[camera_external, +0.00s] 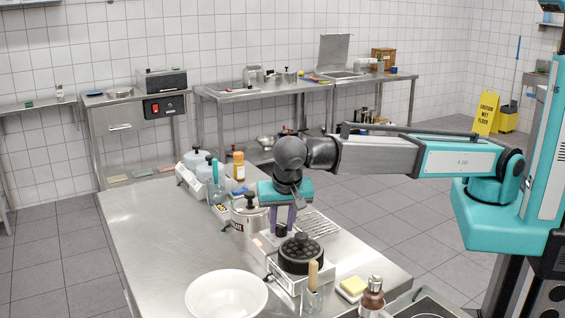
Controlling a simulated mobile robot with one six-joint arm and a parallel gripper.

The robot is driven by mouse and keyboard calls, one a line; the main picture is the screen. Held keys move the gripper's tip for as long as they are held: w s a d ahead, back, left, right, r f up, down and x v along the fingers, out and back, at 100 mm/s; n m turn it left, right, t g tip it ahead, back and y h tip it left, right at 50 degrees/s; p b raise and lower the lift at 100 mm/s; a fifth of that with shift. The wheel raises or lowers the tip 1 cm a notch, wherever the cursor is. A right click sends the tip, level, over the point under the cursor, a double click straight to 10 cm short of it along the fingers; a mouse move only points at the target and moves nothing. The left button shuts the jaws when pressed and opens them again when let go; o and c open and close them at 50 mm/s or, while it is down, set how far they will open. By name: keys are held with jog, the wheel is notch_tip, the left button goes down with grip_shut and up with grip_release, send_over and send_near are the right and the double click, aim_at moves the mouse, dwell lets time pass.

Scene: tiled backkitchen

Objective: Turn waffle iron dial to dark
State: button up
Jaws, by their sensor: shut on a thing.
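The waffle iron (301,253) has a round black patterned plate on a low metal body and stands on the steel table. My gripper (282,226) points straight down behind the black plate, its two purple fingers on either side of a short dark knob. The knob (282,231) appears to be the waffle iron dial, and my gripper is shut on it. The dial's markings and setting are too small and partly hidden to read.
A lidded metal pot (244,216) stands close left of my gripper. A white bowl (226,296), a glass jar with a wooden-handled tool (313,296), a yellow sponge (354,285) and a brown bottle (372,296) are nearby. The table's left part is clear.

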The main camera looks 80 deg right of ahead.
jog(key=shift+f, duration=0.1)
jog(key=o, duration=1)
jog(key=shift+o, duration=0.2)
jog(key=b+v, duration=0.1)
jog(key=v, duration=1.3)
jog(key=shift+d+b, duration=0.1)
jog(key=shift+b, duration=0.2)
